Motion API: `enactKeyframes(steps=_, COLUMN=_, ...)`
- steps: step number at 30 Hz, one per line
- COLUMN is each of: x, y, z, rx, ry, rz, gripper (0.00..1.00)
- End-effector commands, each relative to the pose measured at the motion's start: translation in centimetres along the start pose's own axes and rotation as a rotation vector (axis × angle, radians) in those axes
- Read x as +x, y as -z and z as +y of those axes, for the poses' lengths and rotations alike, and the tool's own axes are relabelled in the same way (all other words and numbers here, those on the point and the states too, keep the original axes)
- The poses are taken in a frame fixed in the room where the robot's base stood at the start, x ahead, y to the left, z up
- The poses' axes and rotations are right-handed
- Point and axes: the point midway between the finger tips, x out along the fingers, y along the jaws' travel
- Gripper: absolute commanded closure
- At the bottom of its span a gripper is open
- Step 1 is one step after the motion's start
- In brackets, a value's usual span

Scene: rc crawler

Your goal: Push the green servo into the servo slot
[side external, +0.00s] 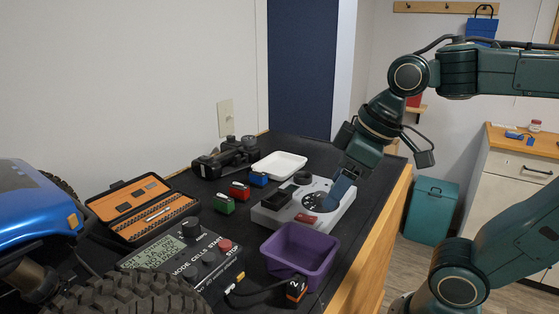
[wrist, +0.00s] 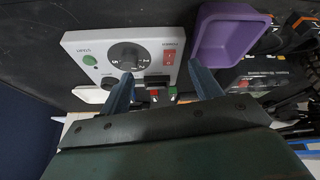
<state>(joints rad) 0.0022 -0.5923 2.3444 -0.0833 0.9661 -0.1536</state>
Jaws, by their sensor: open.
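The green servo (side external: 223,204) stands on the black mat, nearest the camera in a row with a red servo (side external: 239,190) and a blue servo (side external: 258,178). The green servo also shows, partly hidden, in the wrist view (wrist: 173,91). The grey tester (side external: 322,221) has a black, box-shaped holder (side external: 275,198) on its servo side; this looks like the servo slot and appears empty. My gripper (side external: 336,193) is above the tester's far right part, open and empty, apart from the green servo. In the wrist view, my gripper's spread fingers (wrist: 160,72) frame the holder.
A purple bin (side external: 301,252) stands beside the tester. A white tray (side external: 278,165) lies behind the servos. A charger (side external: 184,256), an open orange tool case (side external: 140,207) and a large wheel (side external: 128,293) crowd the left. The table edge runs along the right.

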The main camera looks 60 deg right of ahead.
Motion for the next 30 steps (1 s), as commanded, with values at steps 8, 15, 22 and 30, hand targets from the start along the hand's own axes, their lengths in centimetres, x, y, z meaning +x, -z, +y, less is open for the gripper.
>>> enactKeyframes(steps=8, x=0.2, y=6.0, z=-0.2, rx=-0.295, ry=0.082, rz=-0.077, gripper=0.36)
enactKeyframes(steps=15, x=1.4, y=10.8, z=-0.1, rx=-0.557, ry=0.159, rz=-0.129, gripper=0.36)
enactKeyframes(steps=22, x=3.5, y=15.0, z=0.2, rx=-0.81, ry=0.238, rz=-0.17, gripper=0.36)
enactKeyframes(steps=30, x=6.9, y=19.1, z=0.9, rx=-1.099, ry=0.335, rz=-0.205, gripper=0.36)
